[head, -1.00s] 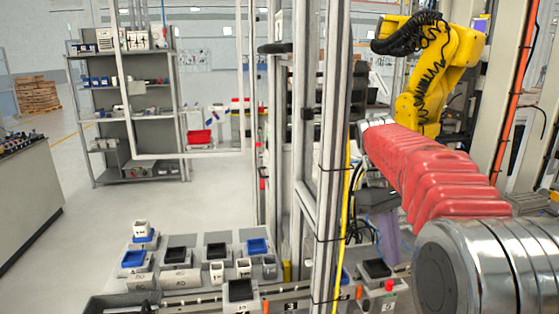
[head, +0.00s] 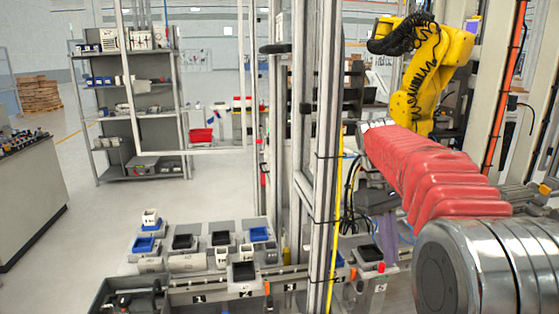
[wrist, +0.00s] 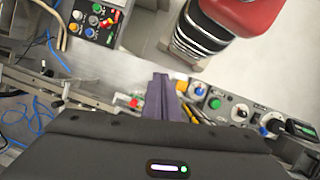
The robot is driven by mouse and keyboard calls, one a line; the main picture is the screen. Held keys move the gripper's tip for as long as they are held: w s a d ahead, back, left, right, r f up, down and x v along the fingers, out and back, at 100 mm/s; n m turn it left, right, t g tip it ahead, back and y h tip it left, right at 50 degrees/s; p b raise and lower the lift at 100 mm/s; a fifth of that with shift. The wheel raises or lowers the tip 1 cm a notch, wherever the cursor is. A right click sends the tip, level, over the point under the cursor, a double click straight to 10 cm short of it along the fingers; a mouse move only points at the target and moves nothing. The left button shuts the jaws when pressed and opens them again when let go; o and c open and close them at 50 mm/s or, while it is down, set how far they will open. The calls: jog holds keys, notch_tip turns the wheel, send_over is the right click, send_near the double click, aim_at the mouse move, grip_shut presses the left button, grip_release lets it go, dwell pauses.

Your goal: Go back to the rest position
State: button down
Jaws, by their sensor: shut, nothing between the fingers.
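My gripper (wrist: 158,80) shows in the wrist view as two dark purple-grey fingers lying together, with nothing between them. It points over a grey bench edge with control boxes on either side. In the head view my gripper (head: 389,236) is a small purple-grey shape hanging below the far end of my red-covered arm, beside the metal post. My arm reaches forward from the lower right. The gripper's upper part is partly hidden.
A metal frame post (head: 322,160) stands close left of my arm. A yellow robot arm (head: 425,70) rises behind it. A bench with small bins (head: 143,245) is at lower left. A button panel (wrist: 98,18) and a knob box (wrist: 225,105) flank my gripper. Open floor lies left.

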jog(key=s+a+f+m+t+y, duration=0.1)
jog(key=s+a+f+m+t, duration=0.35)
jog(key=s+f, duration=0.3)
jog(key=s+a+t, duration=0.4)
jog(key=s, duration=1)
jog(key=shift+s+r+y, duration=0.2)
jog(key=shift+r+y, duration=0.1)
jog(key=shift+y, duration=0.1)
